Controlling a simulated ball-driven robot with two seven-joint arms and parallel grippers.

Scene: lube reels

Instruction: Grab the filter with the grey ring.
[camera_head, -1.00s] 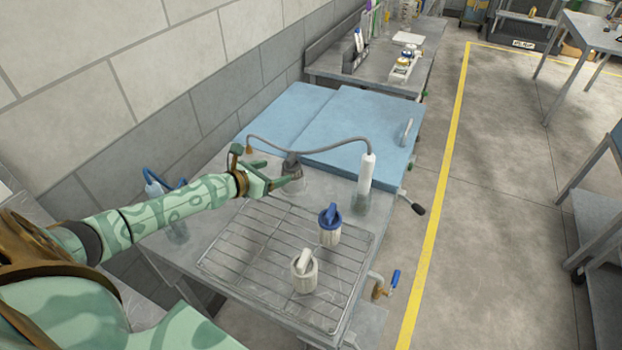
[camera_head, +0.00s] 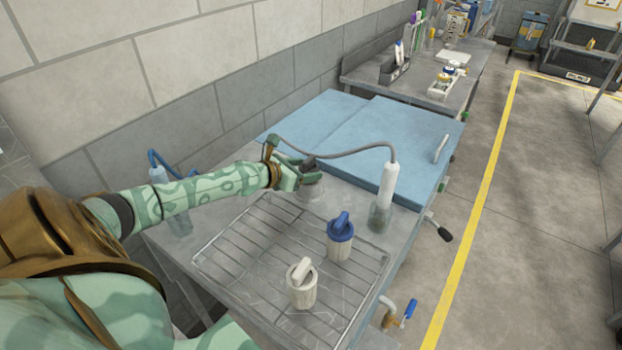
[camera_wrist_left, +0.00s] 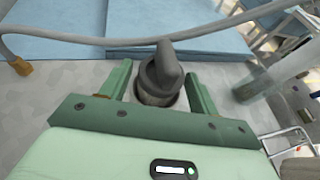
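The filter with the grey ring stands on the metal bench at the rack's back edge; its dark grey top (camera_head: 311,164) shows in the head view, partly hidden by my left gripper. In the left wrist view the grey filter (camera_wrist_left: 160,76) stands between the two green fingers, its handle pointing up and away. My left gripper (camera_head: 300,176) is open around it, with a gap visible on both sides in the left wrist view (camera_wrist_left: 160,86). My right gripper is in neither view.
A blue-topped filter (camera_head: 340,238) and a whitish filter (camera_head: 302,284) stand on the wire rack (camera_head: 228,253). A white bottle-like tool (camera_head: 387,186) with a grey hose (camera_head: 350,153) stands right of the gripper. Blue pads (camera_head: 400,140) lie behind. A blue-hosed bottle (camera_head: 159,176) stands left.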

